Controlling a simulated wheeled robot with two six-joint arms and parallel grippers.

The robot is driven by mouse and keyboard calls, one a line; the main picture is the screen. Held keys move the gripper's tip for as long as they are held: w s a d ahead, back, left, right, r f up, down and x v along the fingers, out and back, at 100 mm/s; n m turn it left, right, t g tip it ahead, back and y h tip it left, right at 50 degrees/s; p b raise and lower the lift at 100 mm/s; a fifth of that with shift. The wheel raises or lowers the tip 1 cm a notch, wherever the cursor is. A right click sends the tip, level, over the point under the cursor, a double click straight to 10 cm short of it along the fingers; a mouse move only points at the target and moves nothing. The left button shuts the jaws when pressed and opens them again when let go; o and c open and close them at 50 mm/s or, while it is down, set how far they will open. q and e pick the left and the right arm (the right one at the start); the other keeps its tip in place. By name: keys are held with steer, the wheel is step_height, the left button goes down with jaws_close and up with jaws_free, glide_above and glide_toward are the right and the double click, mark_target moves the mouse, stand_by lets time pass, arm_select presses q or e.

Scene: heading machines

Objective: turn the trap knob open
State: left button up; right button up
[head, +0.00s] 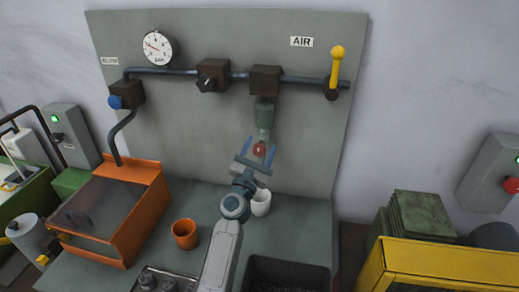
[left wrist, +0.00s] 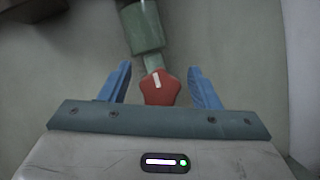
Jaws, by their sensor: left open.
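The trap knob (head: 259,149) is small and red, at the bottom of a green trap bowl (head: 264,114) under a dark block on the air pipe. In the left wrist view the knob (left wrist: 160,88) is lobed and has a pale mark that runs nearly upright, tilted slightly. My left gripper (head: 260,145) is open, with its blue fingers on either side of the knob. In the left wrist view the fingers (left wrist: 161,84) show gaps to the knob on both sides. My right gripper is not in view.
A white cup (head: 261,203) stands on the bench below the knob, close to my left wrist. An orange cup (head: 185,234) stands further left. A yellow lever (head: 336,62) is on the pipe at right. The panel (head: 210,130) is close behind.

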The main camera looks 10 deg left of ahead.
arm_select(q)
steer(key=c, duration=1)
steer(key=shift+m, duration=0.4)
steer(key=m+g+h+p, duration=0.1)
steer(key=m+h, duration=0.1)
steer(key=m, duration=0.1)
steer(key=shift+m+p, duration=0.3)
steer(key=shift+p, duration=0.1)
steer(key=m+g+h+p, duration=0.1)
steer(key=m, duration=0.2)
steer(key=m+g+p, duration=0.1)
steer(key=m, duration=0.2)
steer(key=shift+d+m+h+p, duration=0.15)
steer(key=shift+m+h+p, duration=0.15)
steer(key=shift+h+p, duration=0.1)
steer(key=m+g+p, duration=0.2)
steer(key=m, duration=0.3)
steer(key=shift+f+m+p, duration=0.15)
steer(key=shift+m+p, duration=0.15)
steer(key=shift+p, duration=0.1)
steer(key=shift+f+m+g+y+p, duration=0.1)
steer(key=shift+m+g+y+p, duration=0.25)
steer(key=shift+m, duration=0.5)
steer(key=shift+f+m+g+y+p, duration=0.15)
steer(key=shift+m+g+p, duration=0.3)
steer(key=shift+m+p, duration=0.3)
